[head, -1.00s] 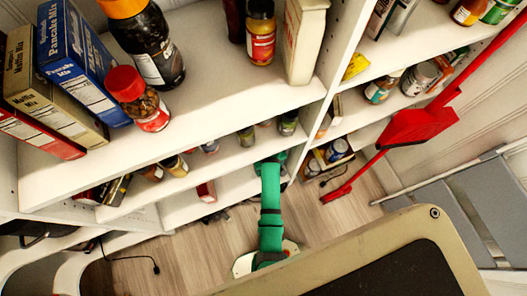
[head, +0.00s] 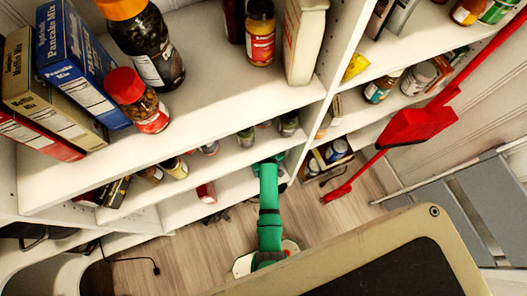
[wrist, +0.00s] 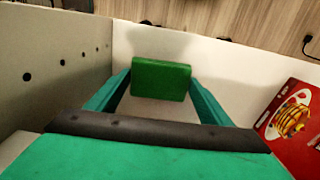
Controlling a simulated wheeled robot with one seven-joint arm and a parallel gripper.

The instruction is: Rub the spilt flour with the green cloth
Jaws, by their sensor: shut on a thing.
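The green cloth (wrist: 160,78) shows as a thick green block in the wrist view, between the two green fingers of my gripper (wrist: 160,92). My gripper is shut on it, over a white shelf board (wrist: 205,60). Whether the cloth touches the board is hard to tell. I cannot make out spilt flour against the white surface in either view. In the head view my green arm reaches into a lower shelf level, and the gripper and cloth are hidden there.
A red box (wrist: 295,110) stands close to the right of my gripper. A white side panel (wrist: 50,65) with holes is close on the left. Above, a large shelf (head: 215,95) holds boxes and jars. A red dustpan (head: 415,125) and a grey stepladder (head: 450,200) stand right.

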